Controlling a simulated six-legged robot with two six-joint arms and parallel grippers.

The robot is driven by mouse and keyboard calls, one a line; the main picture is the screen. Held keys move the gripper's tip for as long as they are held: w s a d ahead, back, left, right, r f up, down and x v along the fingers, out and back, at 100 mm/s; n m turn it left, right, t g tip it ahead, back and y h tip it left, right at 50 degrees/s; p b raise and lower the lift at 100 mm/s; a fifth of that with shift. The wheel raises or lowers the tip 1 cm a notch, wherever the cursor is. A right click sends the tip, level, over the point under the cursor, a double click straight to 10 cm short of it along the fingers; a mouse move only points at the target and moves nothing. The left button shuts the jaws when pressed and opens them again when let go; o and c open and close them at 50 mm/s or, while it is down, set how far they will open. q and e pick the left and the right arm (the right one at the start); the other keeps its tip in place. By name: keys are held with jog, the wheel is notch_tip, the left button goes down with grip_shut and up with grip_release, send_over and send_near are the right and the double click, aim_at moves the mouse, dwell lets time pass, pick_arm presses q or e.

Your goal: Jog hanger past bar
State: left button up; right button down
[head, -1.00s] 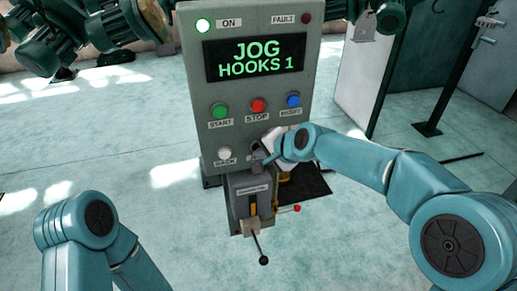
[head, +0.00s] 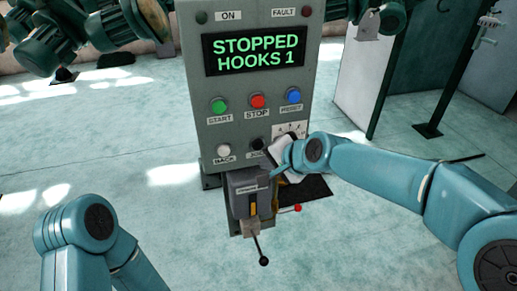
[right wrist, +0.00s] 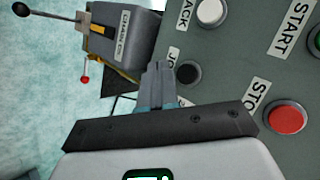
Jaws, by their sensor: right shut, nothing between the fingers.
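The grey control panel (head: 235,118) stands upright in the middle of the head view. Its screen (head: 255,54) reads "STOPPED HOOKS 1" in green. The black jog button (head: 257,144) is at the lower middle, its label partly covered; it also shows in the right wrist view (right wrist: 188,73). My right gripper (right wrist: 157,72) is shut and empty, its fingertips beside the jog button and apart from it in the picture. My left gripper is out of view. I cannot make out a hanger or bar for certain.
The start (head: 219,105), stop (head: 258,101), reset (head: 293,96) and back (head: 223,150) buttons surround the jog button. A grey box with a lever (head: 257,243) stands below the panel. Dark green machinery (head: 50,50) crosses the top. Open floor lies left.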

jog(key=shift+s+d, duration=0.3)
jog(key=shift+s, duration=0.65)
jog(key=s+d+f+m+g+h, duration=0.1)
jog(key=s+d+f+g, duration=0.15)
jog(key=f, duration=0.65)
jog(key=s+d+f+g, duration=0.15)
jog(key=d+f, duration=0.25)
jog(key=f, duration=0.4)
jog(key=s+d+f+m+g+h, duration=0.1)
jog(key=s+d+f, duration=0.25)
jog(key=f, duration=0.55)
jog(key=s+f+n+g, duration=0.1)
jog(key=s+f+n, duration=0.2)
jog(key=s+f, duration=0.3)
jog(key=s+d+f+n+g, duration=0.1)
jog(key=s+f+n, duration=0.3)
jog(key=s, duration=1)
jog(key=shift+s+f, duration=0.15)
jog(key=shift+f, duration=0.75)
jog(key=shift+d, duration=0.1)
